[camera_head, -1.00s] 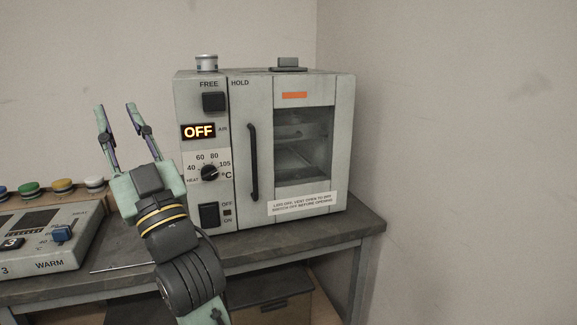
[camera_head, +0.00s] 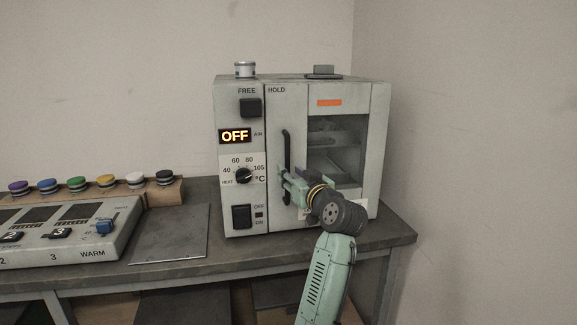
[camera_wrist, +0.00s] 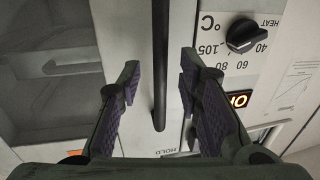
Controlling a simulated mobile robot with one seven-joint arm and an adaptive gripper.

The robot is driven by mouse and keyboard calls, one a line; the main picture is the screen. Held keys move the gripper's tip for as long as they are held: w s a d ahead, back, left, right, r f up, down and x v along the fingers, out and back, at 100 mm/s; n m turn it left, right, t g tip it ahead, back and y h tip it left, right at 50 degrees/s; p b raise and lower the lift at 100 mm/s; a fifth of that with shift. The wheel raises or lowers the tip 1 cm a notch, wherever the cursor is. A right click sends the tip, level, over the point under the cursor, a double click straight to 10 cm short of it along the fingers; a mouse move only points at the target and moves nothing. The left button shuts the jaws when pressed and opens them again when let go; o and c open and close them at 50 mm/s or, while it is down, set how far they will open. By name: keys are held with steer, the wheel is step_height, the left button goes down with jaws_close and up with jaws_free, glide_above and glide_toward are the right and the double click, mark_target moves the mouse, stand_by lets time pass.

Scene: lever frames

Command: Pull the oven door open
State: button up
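The oven (camera_head: 228,100) is a pale grey box on the bench. Its door (camera_head: 303,100) is shut, with a dark window (camera_head: 335,140) and a black vertical bar handle (camera_head: 287,148). My gripper (camera_head: 283,183) is at the lower part of the handle and hides that stretch of it. In the wrist view, which is upside down, my open gripper (camera_wrist: 160,75) has one finger on each side of the handle (camera_wrist: 160,50), with gaps showing on both sides. The display (camera_head: 235,136) reads OFF.
The dial (camera_head: 243,175) and switches (camera_head: 241,216) are left of the door. A control box (camera_head: 105,240), a row of coloured knobs (camera_head: 106,181) and a flat plate (camera_head: 170,235) are further left on the bench (camera_head: 300,248). A wall stands to the right.

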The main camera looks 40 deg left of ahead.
steer(key=shift+p+x, duration=0.35)
steer(key=shift+x, duration=1.2)
jaws_close()
